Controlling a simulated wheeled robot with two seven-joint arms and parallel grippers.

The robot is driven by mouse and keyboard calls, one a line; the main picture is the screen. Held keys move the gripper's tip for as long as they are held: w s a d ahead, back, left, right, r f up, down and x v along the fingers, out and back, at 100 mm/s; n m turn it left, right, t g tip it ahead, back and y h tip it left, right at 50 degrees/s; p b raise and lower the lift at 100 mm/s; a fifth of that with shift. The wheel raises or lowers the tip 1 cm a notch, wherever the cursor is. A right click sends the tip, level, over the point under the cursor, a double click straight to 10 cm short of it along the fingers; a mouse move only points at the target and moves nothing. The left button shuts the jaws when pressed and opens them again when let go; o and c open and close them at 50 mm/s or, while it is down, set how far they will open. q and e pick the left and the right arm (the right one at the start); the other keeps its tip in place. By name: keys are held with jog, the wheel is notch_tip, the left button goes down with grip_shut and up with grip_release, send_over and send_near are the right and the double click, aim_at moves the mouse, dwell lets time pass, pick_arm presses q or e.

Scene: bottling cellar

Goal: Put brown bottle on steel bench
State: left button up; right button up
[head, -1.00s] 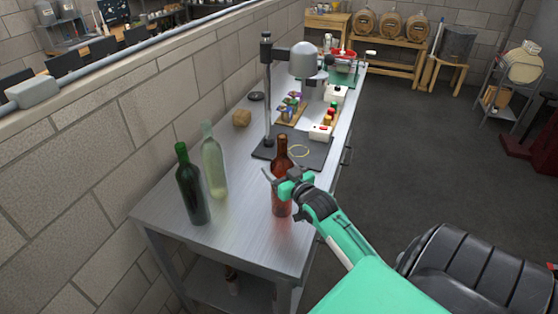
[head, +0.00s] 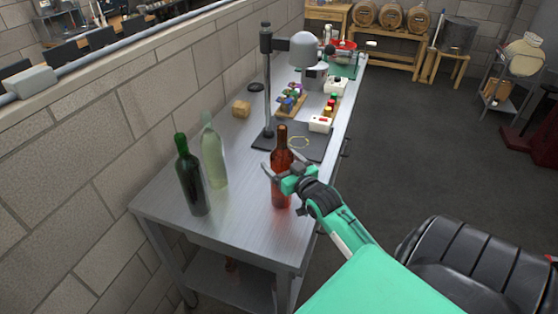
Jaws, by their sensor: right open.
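The brown bottle (head: 281,146) stands upright on the steel bench (head: 240,226), near its front right edge. My right gripper (head: 276,174) is at the bottle's body with its jaws open. One finger shows at the bottle's left side and the green gripper body covers part of the bottle's middle. I cannot tell whether the fingers touch the glass. My left gripper is out of view.
A dark green bottle (head: 191,180) and a clear pale bottle (head: 213,155) stand to the left on the bench. Behind is a stand with a dark base plate (head: 315,150), a cork-coloured block (head: 241,108) and small coloured items. The bench front between the bottles is clear.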

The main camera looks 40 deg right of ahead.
jog(key=s+a+b, duration=0.1)
jog(key=s+b, duration=0.1)
jog(key=s, duration=0.8)
jog(key=shift+a, duration=0.3)
jog(key=shift+s, duration=0.2)
